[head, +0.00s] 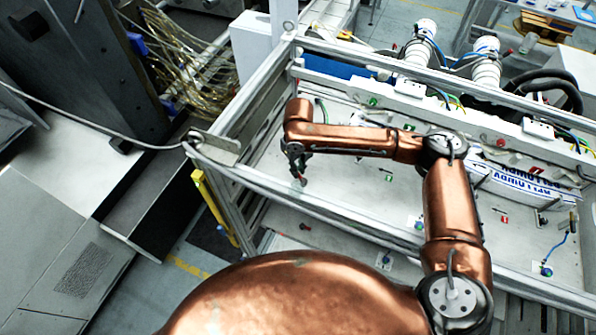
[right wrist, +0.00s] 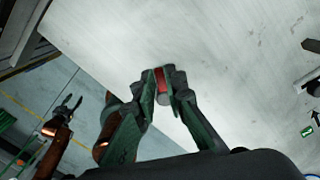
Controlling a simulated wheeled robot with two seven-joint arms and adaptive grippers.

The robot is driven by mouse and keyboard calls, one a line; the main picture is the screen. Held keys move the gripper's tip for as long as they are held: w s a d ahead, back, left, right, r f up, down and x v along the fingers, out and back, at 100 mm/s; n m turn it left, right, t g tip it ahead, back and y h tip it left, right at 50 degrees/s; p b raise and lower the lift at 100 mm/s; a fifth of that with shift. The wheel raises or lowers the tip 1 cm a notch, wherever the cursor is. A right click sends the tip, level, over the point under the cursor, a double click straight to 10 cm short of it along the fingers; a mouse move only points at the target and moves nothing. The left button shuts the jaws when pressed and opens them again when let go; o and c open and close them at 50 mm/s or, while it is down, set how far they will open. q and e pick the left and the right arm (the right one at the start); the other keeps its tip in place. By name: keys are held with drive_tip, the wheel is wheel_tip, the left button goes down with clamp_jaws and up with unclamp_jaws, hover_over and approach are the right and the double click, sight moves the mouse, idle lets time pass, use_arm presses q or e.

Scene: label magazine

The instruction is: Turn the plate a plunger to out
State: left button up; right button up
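A small red plunger with a grey end (right wrist: 162,84) stands on the pale plate (right wrist: 215,50) in the right wrist view. My right gripper (right wrist: 163,92) has its two green and dark fingers closed on either side of it, and they appear to touch it. In the head view the right gripper (head: 300,176) reaches down to the left part of the plate (head: 345,185), with a bit of red at its tips. No label naming the plunger is readable. My left gripper (right wrist: 70,103) shows small in the right wrist view, fingers apart and empty, away from the plate.
Aluminium frame bars (head: 270,186) surround the plate on the near and left sides. A blue-lettered white label roll or pack (head: 525,180) lies at the right.

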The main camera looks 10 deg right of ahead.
drive_tip(key=o, duration=0.3)
drive_tip(key=shift+f, duration=0.15)
drive_tip(key=shift+o, duration=0.3)
drive_tip(key=shift+s, duration=0.1)
wheel_tip(320, 180, up, 12)
idle(0.5)
